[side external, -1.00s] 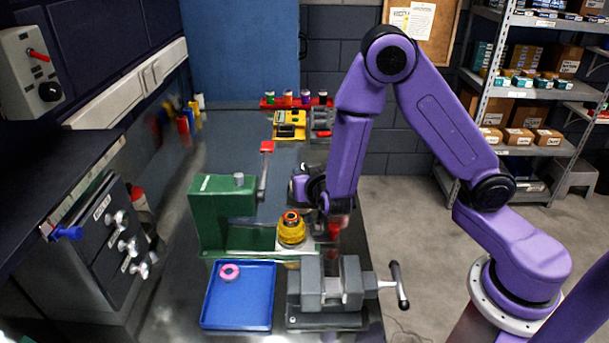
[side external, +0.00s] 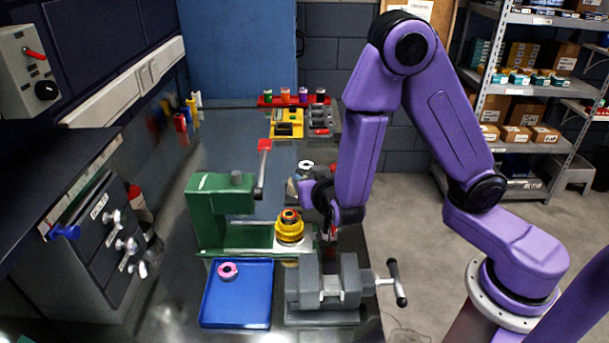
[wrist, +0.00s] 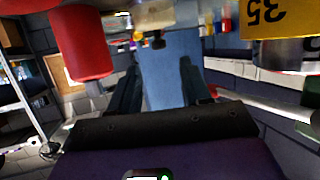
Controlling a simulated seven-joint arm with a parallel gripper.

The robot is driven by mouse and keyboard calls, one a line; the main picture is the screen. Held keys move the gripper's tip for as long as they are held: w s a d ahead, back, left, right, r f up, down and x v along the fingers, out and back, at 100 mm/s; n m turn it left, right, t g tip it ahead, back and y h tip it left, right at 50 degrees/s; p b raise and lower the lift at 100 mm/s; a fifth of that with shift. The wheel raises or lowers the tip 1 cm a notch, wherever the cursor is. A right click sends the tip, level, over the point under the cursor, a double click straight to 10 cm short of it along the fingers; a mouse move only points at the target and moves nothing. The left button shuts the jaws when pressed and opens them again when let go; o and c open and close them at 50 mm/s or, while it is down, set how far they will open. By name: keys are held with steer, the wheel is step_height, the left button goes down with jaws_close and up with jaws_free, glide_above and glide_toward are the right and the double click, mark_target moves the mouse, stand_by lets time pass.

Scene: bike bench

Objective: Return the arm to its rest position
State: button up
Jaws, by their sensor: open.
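My purple arm bends over the right side of the bench in the side external view. My gripper (side external: 331,232) hangs low behind the grey vise, right of the yellow round piece (side external: 290,228) on the green press. Its fingers are small and partly hidden there. In the wrist view my gripper (wrist: 155,88) shows two dark fingers spread apart with nothing between them.
The green press (side external: 218,205) and grey vise (side external: 322,290) stand close to my gripper. A blue tray (side external: 237,305) holds a pink ring (side external: 228,270). In the wrist view a red cylinder (wrist: 82,45) is near at upper left. The floor right of the bench is clear.

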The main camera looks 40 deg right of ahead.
steer(key=shift+v, duration=0.9)
steer(key=shift+w, duration=0.1)
